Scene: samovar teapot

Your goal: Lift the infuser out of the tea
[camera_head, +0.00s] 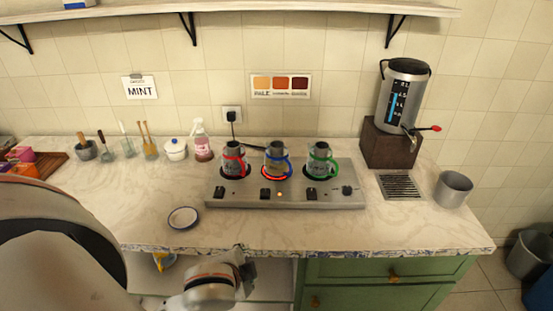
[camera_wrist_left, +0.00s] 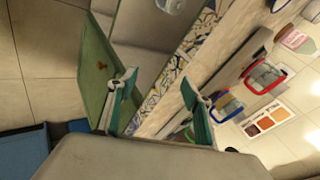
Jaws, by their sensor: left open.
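The ring under the blue-handled pot glows red. I cannot make out an infuser in either view. My left gripper (camera_head: 246,268) is in front of the counter's front edge, well short of the pots. In the left wrist view its two fingers (camera_wrist_left: 160,103) are wide apart with nothing between them. My right gripper is not in view.
A dispenser (camera_head: 401,95) stands on a brown block (camera_head: 388,146) at the right, near a drip grate (camera_head: 400,187) and grey bin (camera_head: 453,189). A small dish (camera_head: 183,217) lies at front left. Cups with tools, a lidded pot (camera_head: 176,149) and a pump bottle (camera_head: 202,147) line the back.

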